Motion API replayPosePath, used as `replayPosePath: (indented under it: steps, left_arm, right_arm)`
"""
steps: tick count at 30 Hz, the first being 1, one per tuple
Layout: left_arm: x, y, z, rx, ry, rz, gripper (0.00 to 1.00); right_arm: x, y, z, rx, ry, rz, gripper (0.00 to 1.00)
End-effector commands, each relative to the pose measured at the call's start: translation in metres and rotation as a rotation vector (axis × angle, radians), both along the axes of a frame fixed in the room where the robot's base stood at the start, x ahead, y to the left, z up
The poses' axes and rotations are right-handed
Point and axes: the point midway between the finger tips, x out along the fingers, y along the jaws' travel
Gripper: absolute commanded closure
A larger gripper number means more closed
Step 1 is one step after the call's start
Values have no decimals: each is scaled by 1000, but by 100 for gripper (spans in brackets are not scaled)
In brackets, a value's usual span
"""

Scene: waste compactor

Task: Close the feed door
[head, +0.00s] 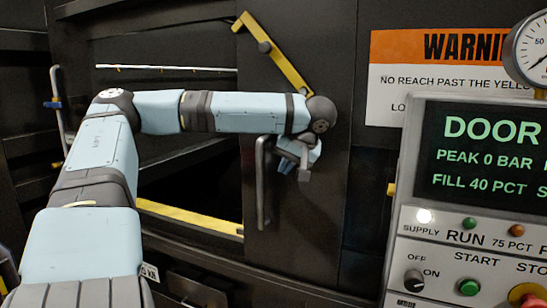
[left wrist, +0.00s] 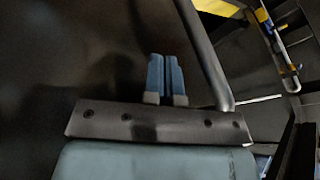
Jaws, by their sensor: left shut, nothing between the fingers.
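The feed door (head: 300,225) looks like the dark panel with a vertical grey bar handle (head: 262,185). A dark opening (head: 195,185) shows to the left of the panel, with a yellow sill along its bottom. My left gripper (head: 286,166) is shut and empty, just right of the handle's upper part in the head view. In the left wrist view its blue fingers (left wrist: 166,78) are together, and the grey handle bar (left wrist: 206,55) runs close beside them. I cannot tell whether they touch. My left arm hides part of the opening. My right gripper is not in view.
A yellow lever (head: 275,55) is mounted above the left gripper. A warning sign (head: 430,75) is on the wall to the right. The control panel (head: 465,200) with screen, gauge and buttons stands at the right. Another bar handle (head: 62,112) is at the far left.

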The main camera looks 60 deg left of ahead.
Motion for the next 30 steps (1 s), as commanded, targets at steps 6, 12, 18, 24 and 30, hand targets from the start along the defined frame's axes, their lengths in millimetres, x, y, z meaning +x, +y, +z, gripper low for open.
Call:
replayPosePath:
  steps: [6, 12, 18, 24, 30]
  left_arm:
    - [-17, 15, 4, -3, -9, 0, 100]
    - [-23, 21, 3, -1, -5, 0, 100]
    - [-24, 21, 3, 1, -5, 0, 100]
    - [-24, 21, 3, 1, -5, 0, 100]
    - [-26, 26, 2, 0, -8, 1, 100]
  right_arm:
    - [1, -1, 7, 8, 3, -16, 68]
    - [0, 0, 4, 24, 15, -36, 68]
    - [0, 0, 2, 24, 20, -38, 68]
    - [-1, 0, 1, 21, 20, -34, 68]
    - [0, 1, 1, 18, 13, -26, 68]
